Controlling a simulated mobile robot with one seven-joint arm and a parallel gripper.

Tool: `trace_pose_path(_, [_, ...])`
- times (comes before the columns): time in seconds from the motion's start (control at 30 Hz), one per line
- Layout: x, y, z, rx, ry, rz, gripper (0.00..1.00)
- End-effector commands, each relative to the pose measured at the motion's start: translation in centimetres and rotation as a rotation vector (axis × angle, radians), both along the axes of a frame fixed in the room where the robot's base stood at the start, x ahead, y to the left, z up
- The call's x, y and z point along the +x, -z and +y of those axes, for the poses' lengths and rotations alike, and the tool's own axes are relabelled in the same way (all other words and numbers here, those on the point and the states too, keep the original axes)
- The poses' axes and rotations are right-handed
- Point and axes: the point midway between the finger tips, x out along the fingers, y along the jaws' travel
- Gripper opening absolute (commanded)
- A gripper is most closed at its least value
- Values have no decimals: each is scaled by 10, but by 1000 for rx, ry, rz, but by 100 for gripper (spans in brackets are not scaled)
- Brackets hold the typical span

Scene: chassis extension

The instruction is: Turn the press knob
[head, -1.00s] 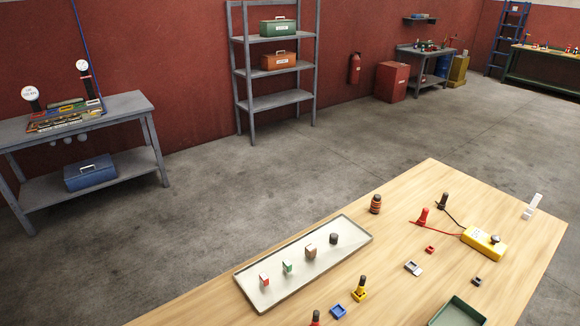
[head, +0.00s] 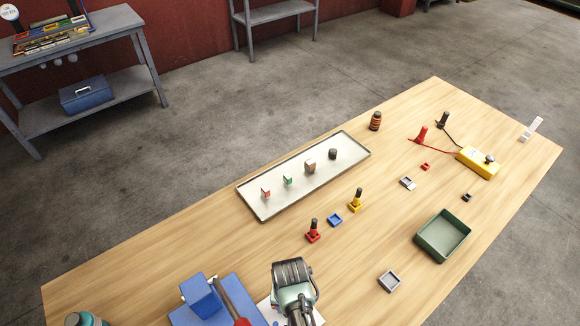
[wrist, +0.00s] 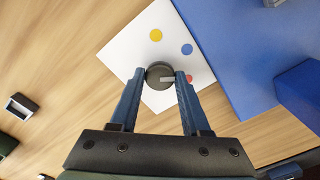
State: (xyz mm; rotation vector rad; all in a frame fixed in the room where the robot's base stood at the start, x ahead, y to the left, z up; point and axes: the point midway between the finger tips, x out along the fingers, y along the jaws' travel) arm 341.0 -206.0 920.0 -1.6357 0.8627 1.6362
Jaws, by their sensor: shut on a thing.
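The press knob (wrist: 160,75) is a dark grey round knob with a pale pointer mark that points right in the wrist view. It sits on a white panel (wrist: 128,65) with yellow, blue and red dots. My gripper (wrist: 161,76) is shut on the knob, one blue finger on each side. The press (head: 245,292) is blue with a red-tipped lever at the front of the table. In the head view my wrist hides the knob and fingertips; only edges of the white panel show.
A shallow tray (head: 345,143) with several small pieces lies beyond the press. A green bin (head: 420,238), a grey holder (head: 389,281) and a yellow meter (head: 480,170) stand to the right. Bare wood separates them.

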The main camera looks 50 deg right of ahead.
Motion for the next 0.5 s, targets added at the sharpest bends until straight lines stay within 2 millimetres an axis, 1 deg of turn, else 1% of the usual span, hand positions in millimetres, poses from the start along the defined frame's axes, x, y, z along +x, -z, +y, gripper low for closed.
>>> trace_pose_path(0.2, [0, -1, 0, 0, -204, 0, 0])
trace_pose_path(0.5, [1, -1, 0, -2, -437, -1, 0])
